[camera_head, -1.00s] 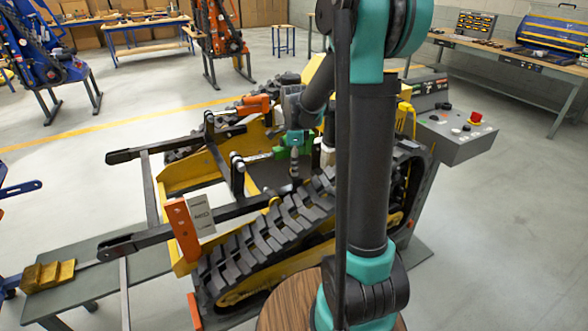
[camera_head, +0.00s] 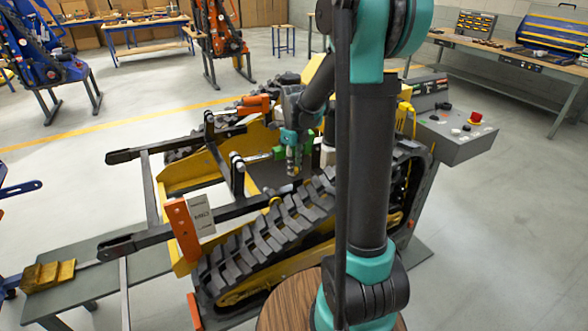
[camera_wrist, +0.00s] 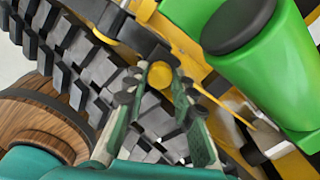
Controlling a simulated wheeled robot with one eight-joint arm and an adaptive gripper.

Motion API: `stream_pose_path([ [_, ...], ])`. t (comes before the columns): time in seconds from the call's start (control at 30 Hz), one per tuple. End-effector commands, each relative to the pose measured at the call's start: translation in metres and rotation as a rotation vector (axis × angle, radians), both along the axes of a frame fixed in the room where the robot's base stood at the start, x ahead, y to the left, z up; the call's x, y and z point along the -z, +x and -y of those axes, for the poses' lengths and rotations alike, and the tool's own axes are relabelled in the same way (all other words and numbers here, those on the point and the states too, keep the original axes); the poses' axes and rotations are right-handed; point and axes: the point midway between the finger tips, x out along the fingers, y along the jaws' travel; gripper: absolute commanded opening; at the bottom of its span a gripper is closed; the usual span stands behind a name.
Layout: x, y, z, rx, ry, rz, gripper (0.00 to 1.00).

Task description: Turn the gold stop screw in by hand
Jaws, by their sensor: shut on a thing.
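The gold stop screw (camera_wrist: 160,74) shows in the wrist view as a round gold head between my fingertips. My gripper (camera_wrist: 165,78) is shut on it, with one green-and-black finger on each side. The screw's shank is hidden. In the head view my gripper (camera_head: 294,170) points down over the machine, beside the near track; the screw is too small there to make out surely. A green body with a black round cap (camera_wrist: 238,22) stands close to the right of my gripper in the wrist view.
The black-treaded track (camera_head: 265,238) lies close to my gripper. Dark linkage bars (camera_head: 190,222) and an orange block (camera_head: 182,228) stand at the left. A grey control box with a red button (camera_head: 455,135) is at the right.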

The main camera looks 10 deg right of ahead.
Motion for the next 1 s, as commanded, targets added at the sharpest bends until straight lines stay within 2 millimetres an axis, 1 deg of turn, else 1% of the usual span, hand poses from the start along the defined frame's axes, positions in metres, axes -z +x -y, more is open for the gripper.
stream_pose_path([
  [0.3, -0.0005, 0.0006, 0.0, 0.389, 0.0, 0.001, 0.04],
  [0.4, -0.0005, 0.0007, 0.0, 0.467, 0.0, 0.001, 0.04],
  [0.5, -0.0005, 0.0008, 0.0, 0.5, 0.0, 0.001, 0.04],
  [0.7, -0.0005, 0.0008, 0.0, 0.501, 0.0, 0.001, 0.04],
  [0.73, -0.0005, 0.0008, 0.0, 0.5, 0.0, 0.001, 0.29],
  [0.87, -0.0004, 0.0006, 0.0, 0.499, 0.0, 0.001, 0.45],
  [1.0, -0.0002, 0.0004, -0.0001, 0.499, 0.0, 0.0, 0.45],
])
